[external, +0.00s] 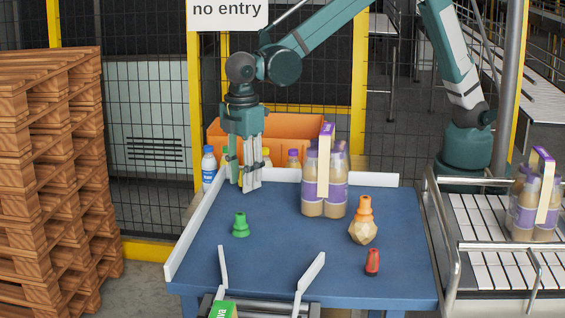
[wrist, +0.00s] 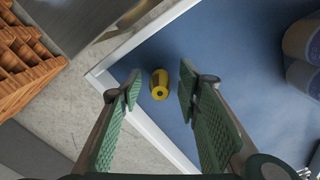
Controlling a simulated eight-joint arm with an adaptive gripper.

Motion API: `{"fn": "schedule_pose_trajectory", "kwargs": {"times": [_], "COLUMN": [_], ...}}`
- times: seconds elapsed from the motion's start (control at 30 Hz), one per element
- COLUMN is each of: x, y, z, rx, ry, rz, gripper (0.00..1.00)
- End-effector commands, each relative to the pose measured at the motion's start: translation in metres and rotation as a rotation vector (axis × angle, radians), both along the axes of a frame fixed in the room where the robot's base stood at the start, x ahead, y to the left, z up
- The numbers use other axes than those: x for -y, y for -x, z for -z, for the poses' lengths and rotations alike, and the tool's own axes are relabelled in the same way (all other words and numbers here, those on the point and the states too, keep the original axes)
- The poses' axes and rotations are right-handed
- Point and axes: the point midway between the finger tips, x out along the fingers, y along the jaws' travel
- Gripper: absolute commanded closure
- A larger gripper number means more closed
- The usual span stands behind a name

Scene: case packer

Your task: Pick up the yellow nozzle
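The yellow nozzle (wrist: 159,84) stands or lies on the blue table near its white-edged corner, seen from above in the wrist view; I cannot tell its pose for sure. It shows between the two green-padded fingers of my gripper (wrist: 160,88), with clear space on both sides. The fingers are spread and hold nothing. In the external view my gripper (external: 249,186) points down over the back left of the table. I cannot make out the nozzle there; the fingers seem to hide it.
The blue table (external: 200,265) also bears a green nozzle (external: 240,226), an orange nozzle on a faceted piece (external: 363,222), a red nozzle (external: 372,262) and a bottle pack (external: 325,188). White rails (external: 196,232) edge it. An orange crate (external: 300,130) and bottles stand behind.

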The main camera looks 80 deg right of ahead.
Motion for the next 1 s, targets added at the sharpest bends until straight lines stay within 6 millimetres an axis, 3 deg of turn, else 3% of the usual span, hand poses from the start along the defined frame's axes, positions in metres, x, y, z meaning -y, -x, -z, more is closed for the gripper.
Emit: {"fn": "schedule_pose_trajectory", "kwargs": {"times": [0.07, 0.3, 0.73, 1.0], "x": [0.000, 0.000, 0.000, 0.000], "y": [0.000, 0.000, 0.000, 0.000], "z": [0.000, 0.000, -0.005, -0.033], "rx": [0.000, 0.000, 0.000, 0.000], "ry": [0.000, 0.000, 0.000, 0.000], "rz": [0.000, 0.000, 0.000, 0.000], "gripper": [0.66, 0.97, 0.97, 0.97]}}
